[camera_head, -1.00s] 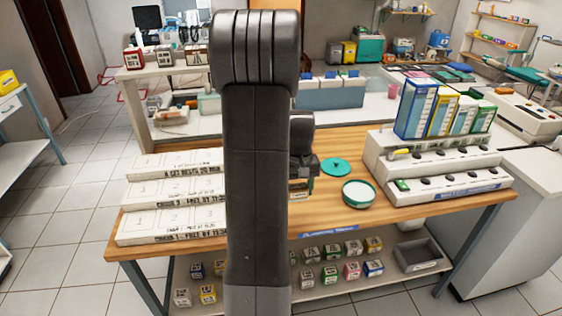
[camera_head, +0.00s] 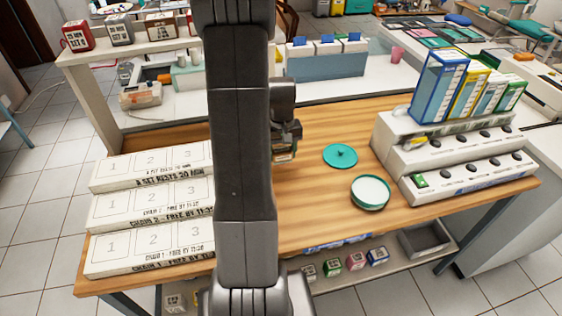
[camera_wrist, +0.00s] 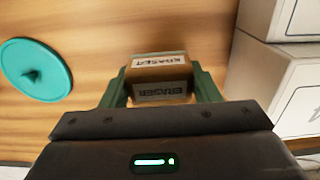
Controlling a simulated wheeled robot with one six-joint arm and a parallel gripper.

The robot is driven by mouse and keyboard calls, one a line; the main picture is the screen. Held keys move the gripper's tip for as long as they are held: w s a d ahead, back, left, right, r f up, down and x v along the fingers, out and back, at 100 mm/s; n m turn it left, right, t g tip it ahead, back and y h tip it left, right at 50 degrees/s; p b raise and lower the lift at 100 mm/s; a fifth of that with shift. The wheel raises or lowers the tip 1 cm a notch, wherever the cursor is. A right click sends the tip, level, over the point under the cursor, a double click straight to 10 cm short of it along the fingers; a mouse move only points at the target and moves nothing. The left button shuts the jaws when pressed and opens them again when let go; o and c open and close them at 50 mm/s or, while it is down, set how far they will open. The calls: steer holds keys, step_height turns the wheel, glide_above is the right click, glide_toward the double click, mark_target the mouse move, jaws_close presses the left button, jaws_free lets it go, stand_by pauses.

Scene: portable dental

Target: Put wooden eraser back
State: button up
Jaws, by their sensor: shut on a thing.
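The wooden eraser (camera_wrist: 162,68) is a small brown block with white "ERASER" labels. In the wrist view it sits between the green fingers of my gripper (camera_wrist: 162,88), which are shut on it. In the head view my gripper (camera_head: 286,142) shows just right of my arm, above the wooden table (camera_head: 315,190). The eraser is only a small, partly hidden patch there. Whether it touches the tabletop is hard to tell.
A teal lid (camera_head: 341,155) and a round teal-rimmed dish (camera_head: 370,193) lie right of my gripper. White numbered steps (camera_head: 150,212) stand at left, partly behind my arm. A white stepped rack (camera_head: 440,160) with upright boxes stands at right. The table's middle is clear.

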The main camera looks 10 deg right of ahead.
mark_target(282, 171)
steer(key=shift+f, duration=2.4)
steer(key=shift+f, duration=0.1)
steer(key=shift+f, duration=0.2)
steer(key=o, duration=1)
steer(key=shift+r, duration=0.15)
steer(key=shift+c, duration=0.2)
step_height(282, 171, up, 12)
steer(key=shift+r, duration=0.15)
